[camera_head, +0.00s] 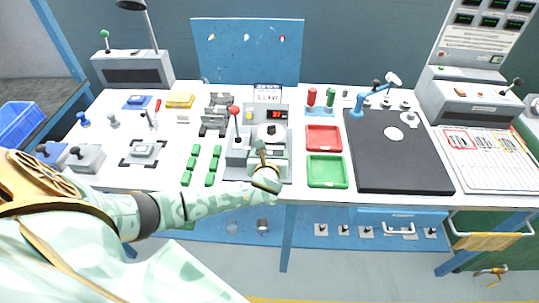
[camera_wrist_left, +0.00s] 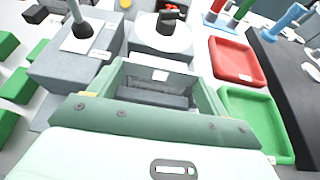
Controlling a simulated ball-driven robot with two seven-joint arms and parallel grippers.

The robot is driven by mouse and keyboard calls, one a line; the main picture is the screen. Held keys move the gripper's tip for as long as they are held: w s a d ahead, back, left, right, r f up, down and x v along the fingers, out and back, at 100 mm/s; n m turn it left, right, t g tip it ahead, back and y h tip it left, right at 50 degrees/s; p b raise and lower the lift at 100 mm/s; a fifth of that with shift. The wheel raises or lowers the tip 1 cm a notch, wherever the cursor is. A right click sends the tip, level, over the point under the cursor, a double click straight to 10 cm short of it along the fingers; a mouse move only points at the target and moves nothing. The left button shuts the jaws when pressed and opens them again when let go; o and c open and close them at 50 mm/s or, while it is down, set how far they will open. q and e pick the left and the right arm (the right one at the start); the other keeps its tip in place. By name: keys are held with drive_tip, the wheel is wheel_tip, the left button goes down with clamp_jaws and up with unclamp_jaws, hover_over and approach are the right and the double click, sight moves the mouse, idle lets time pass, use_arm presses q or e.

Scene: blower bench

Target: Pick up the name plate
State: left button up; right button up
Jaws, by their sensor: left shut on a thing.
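My left gripper (camera_head: 262,150) reaches in over the front of the grey machine with the round dial, near the middle of the bench. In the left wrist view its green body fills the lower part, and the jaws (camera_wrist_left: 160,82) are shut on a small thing. A small pale plate (camera_wrist_left: 160,75) shows between the jaw ends and looks like the name plate; most of it is hidden, and I cannot tell whether it is clear of the surface below. My right gripper is not in view.
A red-knobbed lever (camera_head: 235,112) stands just left of the gripper. The dial (camera_head: 270,133) is just beyond it. Green blocks (camera_head: 215,165) lie to the left. A red tray (camera_head: 323,138) and a green tray (camera_head: 327,171) lie to the right, beside a black mat (camera_head: 395,170).

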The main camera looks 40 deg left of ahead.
use_arm(q)
drive_tip(key=shift+r, duration=0.5)
drive_tip(key=r+p, duration=0.2)
drive_tip(key=shift+s+r, duration=0.2)
drive_tip(key=shift+r, duration=0.2)
drive_tip(key=s+r+p, duration=0.2)
drive_tip(key=s+r, duration=0.2)
drive_tip(key=s, duration=0.2)
drive_tip(key=s+d+r+p, duration=0.1)
drive_tip(key=s+r+p, duration=0.2)
drive_tip(key=s+r, duration=0.2)
drive_tip(key=shift+s+d, duration=0.15)
drive_tip(key=shift+s, duration=1.1)
